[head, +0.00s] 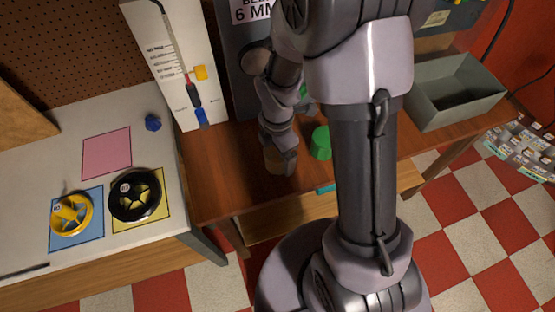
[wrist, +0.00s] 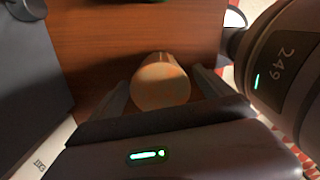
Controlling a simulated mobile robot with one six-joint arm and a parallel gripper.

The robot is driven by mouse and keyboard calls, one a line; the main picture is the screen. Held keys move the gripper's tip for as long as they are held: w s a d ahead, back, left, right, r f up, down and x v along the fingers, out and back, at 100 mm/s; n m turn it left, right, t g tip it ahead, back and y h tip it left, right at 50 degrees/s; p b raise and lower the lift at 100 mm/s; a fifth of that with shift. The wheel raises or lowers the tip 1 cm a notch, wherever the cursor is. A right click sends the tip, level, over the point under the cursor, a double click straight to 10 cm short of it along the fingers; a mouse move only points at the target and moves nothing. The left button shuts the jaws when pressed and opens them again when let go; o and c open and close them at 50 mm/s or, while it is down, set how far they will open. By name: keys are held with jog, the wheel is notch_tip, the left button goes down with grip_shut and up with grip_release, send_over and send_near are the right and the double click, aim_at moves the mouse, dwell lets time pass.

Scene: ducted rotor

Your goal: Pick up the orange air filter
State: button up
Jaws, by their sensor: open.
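The orange air filter (wrist: 162,85) is a short, dull orange cylinder standing on the brown wooden bench in the wrist view. My gripper (wrist: 161,77) is open, with one dark finger on each side of the filter. A gap seems to show on both sides, so I see no firm grip. In the head view my gripper (head: 281,158) points down at the bench, and a brownish part of what looks like the filter (head: 284,165) shows at its tip, mostly hidden by the gripper.
A green cylinder (head: 321,142) stands close to the right of my gripper. A grey bin (head: 455,95) sits at the bench's right end. On the left, a white table (head: 40,165) holds a yellow rotor (head: 71,213) and a black rotor (head: 135,196). A gauge board (head: 175,65) stands behind.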

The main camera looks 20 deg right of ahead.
jog(key=c, duration=1.5)
jog(key=shift+c, duration=0.2)
